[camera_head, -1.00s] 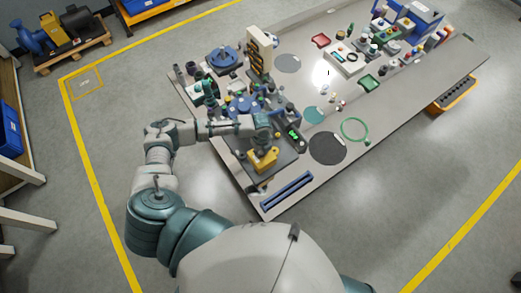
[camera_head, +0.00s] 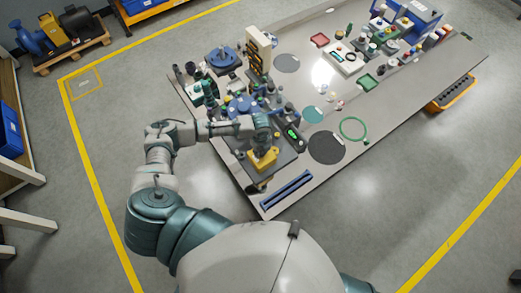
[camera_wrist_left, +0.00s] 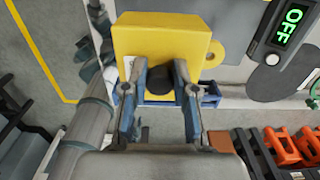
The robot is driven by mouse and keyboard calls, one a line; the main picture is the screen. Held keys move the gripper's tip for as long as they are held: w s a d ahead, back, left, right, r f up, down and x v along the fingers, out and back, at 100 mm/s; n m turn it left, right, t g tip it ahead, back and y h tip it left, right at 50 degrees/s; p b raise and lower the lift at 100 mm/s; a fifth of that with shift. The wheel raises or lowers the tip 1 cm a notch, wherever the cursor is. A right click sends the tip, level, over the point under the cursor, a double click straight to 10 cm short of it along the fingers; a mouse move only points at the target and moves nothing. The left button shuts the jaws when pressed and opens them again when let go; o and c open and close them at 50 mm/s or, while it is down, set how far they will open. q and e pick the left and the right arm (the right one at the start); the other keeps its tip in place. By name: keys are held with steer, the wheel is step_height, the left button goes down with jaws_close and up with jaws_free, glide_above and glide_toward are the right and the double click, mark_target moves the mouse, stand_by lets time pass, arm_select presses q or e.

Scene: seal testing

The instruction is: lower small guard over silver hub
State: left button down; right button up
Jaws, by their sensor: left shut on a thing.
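The small guard is a yellow box-like piece (camera_head: 263,160) at the front of a dark plate on the table. It fills the upper middle of the left wrist view (camera_wrist_left: 160,32). My left gripper (camera_wrist_left: 162,80) has its two fingers on either side of a dark round knob (camera_wrist_left: 160,78) on the guard and is shut on it. In the head view my left gripper (camera_head: 262,146) is just above the guard, partly hidden by its own wrist. I cannot make out the silver hub; it may be hidden by the guard or arm. My right gripper is not in view.
A handheld meter (camera_head: 292,136) stands right of the guard; its display reads OFF in the wrist view (camera_wrist_left: 292,22). A dark round mat (camera_head: 326,147) and a green ring (camera_head: 354,128) lie further right. A blue rail (camera_head: 287,188) lies at the front edge. Fixtures crowd behind.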

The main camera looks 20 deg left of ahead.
arm_select(q)
steer(key=shift+f, duration=0.25)
steer(key=shift+f+b, duration=0.55)
steer(key=shift+f, duration=0.35)
steer(key=shift+f, duration=0.2)
steer(key=c, duration=0.8)
jaws_free()
steer(key=shift+r, duration=0.1)
